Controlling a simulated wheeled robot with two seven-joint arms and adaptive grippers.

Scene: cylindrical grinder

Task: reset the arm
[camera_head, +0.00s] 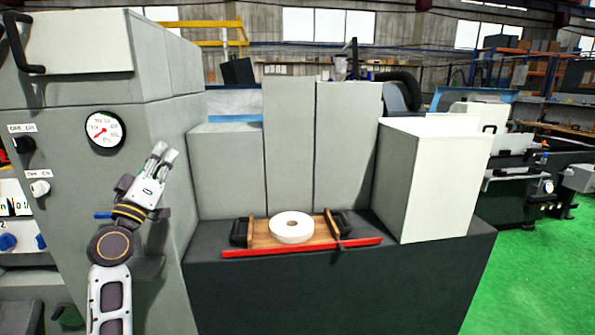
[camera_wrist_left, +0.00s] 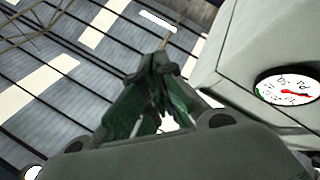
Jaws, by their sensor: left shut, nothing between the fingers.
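My left arm rises from the bottom left of the head view, in front of the grey grinder cabinet (camera_head: 170,95). Its gripper (camera_head: 165,150) points up and a little right, just right of and below the round dial gauge (camera_head: 105,130). The gripper is shut and empty. In the left wrist view the fingers (camera_wrist_left: 160,62) meet at their tips against the roof, and the gauge (camera_wrist_left: 287,88) shows at the right. My right gripper is not in the head view.
A white grinding wheel (camera_head: 292,227) lies on a wooden tray (camera_head: 262,238) with black handles, behind a red bar (camera_head: 300,248) on the dark machine bed. A white box (camera_head: 430,180) stands to the right. Knobs (camera_head: 40,188) sit at the far left. Green floor (camera_head: 540,270) is clear.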

